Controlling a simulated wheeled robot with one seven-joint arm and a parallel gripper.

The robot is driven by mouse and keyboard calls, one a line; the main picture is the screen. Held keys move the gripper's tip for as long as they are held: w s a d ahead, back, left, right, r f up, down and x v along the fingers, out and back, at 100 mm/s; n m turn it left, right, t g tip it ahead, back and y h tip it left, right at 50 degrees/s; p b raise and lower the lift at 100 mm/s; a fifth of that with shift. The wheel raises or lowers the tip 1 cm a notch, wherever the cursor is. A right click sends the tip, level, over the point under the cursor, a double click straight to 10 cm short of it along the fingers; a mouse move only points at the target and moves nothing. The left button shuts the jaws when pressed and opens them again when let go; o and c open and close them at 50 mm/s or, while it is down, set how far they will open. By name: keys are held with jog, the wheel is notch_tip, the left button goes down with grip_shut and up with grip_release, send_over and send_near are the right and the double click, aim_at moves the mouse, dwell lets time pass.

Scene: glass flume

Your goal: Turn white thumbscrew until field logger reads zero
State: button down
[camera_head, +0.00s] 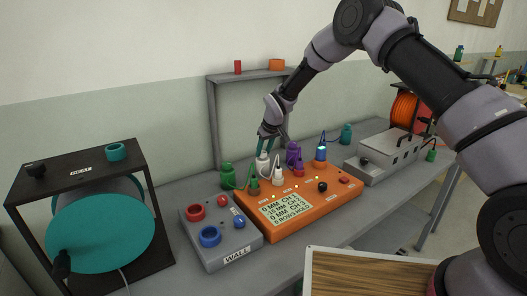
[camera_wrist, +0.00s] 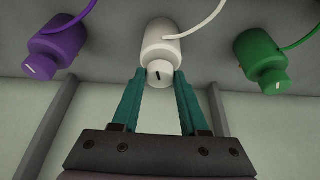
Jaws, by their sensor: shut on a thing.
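The field logger (camera_head: 330,203) is an orange box on the bench. Its display (camera_head: 286,208) shows several lines; the top and third seem to read 0 MM, the second about -15 MM, though the text is small. In the head view my gripper (camera_head: 266,143) is behind the logger, over the white sensor (camera_head: 262,164).
A purple sensor (camera_wrist: 58,45) and a green sensor (camera_wrist: 262,57) flank the white one, each with a cable. A grey WALL box (camera_head: 222,242) stands left of the logger, and a grey box (camera_head: 385,158) to its right. A grey frame (camera_head: 213,120) rises behind.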

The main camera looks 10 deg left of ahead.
jog(key=n, duration=0.2)
jog(key=n+g+y, duration=0.1)
jog(key=n, duration=0.1)
jog(key=n+g, duration=0.1)
jog(key=n, duration=0.1)
jog(key=shift+w+d, duration=0.1)
jog(key=shift+w, duration=0.15)
dwell(0.3)
jog(key=shift+c, duration=2.2)
grip_release()
jog(key=v, duration=1.1)
jog(key=shift+d, duration=0.15)
jog(key=shift+f, duration=0.15)
